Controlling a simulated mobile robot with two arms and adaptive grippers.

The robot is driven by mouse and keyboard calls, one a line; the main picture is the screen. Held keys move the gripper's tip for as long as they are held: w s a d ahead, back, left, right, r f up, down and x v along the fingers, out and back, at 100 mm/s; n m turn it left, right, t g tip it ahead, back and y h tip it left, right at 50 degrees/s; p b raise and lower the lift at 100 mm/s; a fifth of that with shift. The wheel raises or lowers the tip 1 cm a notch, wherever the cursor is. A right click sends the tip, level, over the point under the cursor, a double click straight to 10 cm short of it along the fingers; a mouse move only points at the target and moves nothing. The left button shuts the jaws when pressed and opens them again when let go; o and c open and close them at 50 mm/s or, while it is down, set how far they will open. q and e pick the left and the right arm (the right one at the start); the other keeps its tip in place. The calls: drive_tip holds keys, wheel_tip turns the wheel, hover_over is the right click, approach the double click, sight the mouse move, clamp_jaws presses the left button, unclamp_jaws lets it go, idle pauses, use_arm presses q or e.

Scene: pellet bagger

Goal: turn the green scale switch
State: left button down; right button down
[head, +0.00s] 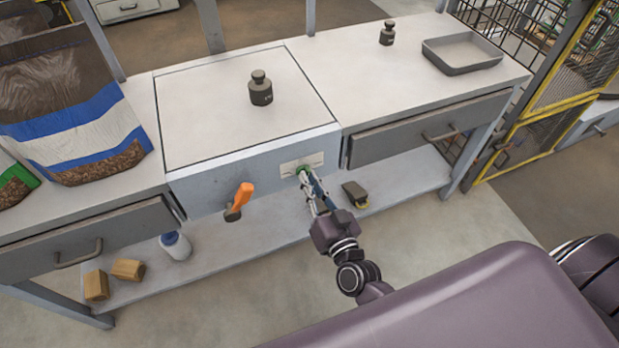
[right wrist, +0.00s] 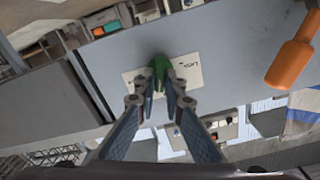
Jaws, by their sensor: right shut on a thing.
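The green scale switch (right wrist: 158,68) sits on a pale label plate (right wrist: 190,70) on the front of the scale box. In the head view the switch (head: 303,171) is small and partly hidden by my fingers. My right gripper (head: 305,180) reaches the front panel of the scale (head: 215,180). In the right wrist view the fingertips (right wrist: 160,100) are on both sides of the switch and shut on it. My left gripper is not in view.
A dark weight (head: 260,90) stands on the scale top. A second weight (head: 387,35) and a grey tray (head: 462,54) are on the bench at right. A lower shelf holds a white bottle (head: 175,246).

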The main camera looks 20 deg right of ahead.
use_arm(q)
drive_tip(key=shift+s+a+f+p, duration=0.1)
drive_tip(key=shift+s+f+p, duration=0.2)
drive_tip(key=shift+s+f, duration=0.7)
use_arm(e)
drive_tip(key=shift+m, duration=1.3)
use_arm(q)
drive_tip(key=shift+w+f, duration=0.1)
use_arm(e)
drive_tip(key=c, duration=2)
unclamp_jaws()
drive_tip(key=s, duration=1.2)
drive_tip(key=shift+d, duration=0.3)
drive_tip(key=shift+a, duration=0.1)
